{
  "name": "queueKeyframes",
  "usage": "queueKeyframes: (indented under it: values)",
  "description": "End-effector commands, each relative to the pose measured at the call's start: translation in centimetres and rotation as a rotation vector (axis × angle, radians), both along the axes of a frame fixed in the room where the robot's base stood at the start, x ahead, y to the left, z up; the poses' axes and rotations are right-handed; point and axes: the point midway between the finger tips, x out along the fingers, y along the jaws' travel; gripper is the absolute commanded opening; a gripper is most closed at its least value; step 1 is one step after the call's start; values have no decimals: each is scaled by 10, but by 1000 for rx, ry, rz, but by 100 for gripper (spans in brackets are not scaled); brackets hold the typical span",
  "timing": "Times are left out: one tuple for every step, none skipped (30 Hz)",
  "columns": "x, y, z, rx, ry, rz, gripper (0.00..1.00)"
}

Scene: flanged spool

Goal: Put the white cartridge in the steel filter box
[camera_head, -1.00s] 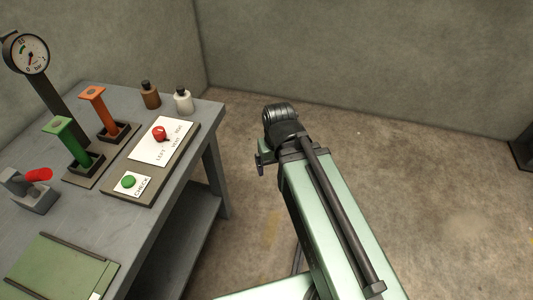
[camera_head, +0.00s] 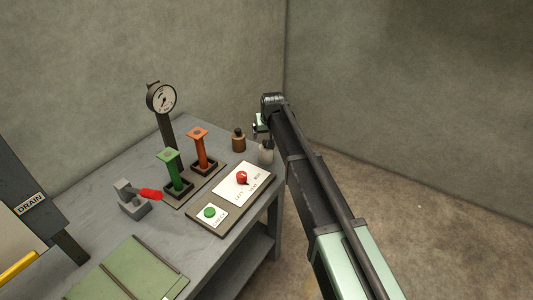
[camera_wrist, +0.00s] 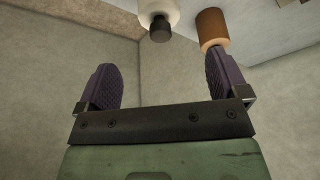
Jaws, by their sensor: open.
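The white cartridge (camera_head: 266,153) stands at the table's far right corner, partly behind my arm. It is a small white cylinder with a dark knob on top, and it also shows at the top edge of the wrist view (camera_wrist: 158,14). My gripper (camera_wrist: 162,76) is open, with nothing between its two purple ribbed fingers. In the head view my gripper (camera_head: 261,126) is just above and behind the cartridge, apart from it and partly hidden by my arm. No box is clearly marked as the steel filter box; a grey housing labelled DRAIN (camera_head: 24,180) is cut off at left.
A similar brown cylinder (camera_head: 238,143) stands left of the white one, close to my right finger in the wrist view. Green (camera_head: 172,168) and orange (camera_head: 200,148) handles, a gauge (camera_head: 161,98), a red-tipped lever (camera_head: 135,200) and a knob panel (camera_head: 232,198) occupy the table (camera_head: 100,225).

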Motion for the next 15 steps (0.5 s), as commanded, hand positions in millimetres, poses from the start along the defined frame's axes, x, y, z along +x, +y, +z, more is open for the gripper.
queueKeyframes:
  values:
    - [3,1,-12,0,0,0,92]
    - [5,1,-18,0,1,0,92]
    - [7,2,-27,0,1,0,92]
    - [10,3,-34,0,1,0,92]
    - [12,3,-40,0,1,0,92]
    - [15,4,-48,0,2,-1,92]
    - [17,5,-51,0,2,-1,92]
    - [18,5,-54,0,2,-1,92]
    - [19,5,-54,0,2,-1,92]
    - [19,5,-53,0,2,-1,92]
    - [19,5,-52,0,2,-1,92]
    - [19,5,-52,0,2,-1,92]
    - [19,5,-54,0,2,-1,92]
    - [20,6,-58,0,2,-1,92]
    - [22,6,-64,0,2,-1,92]
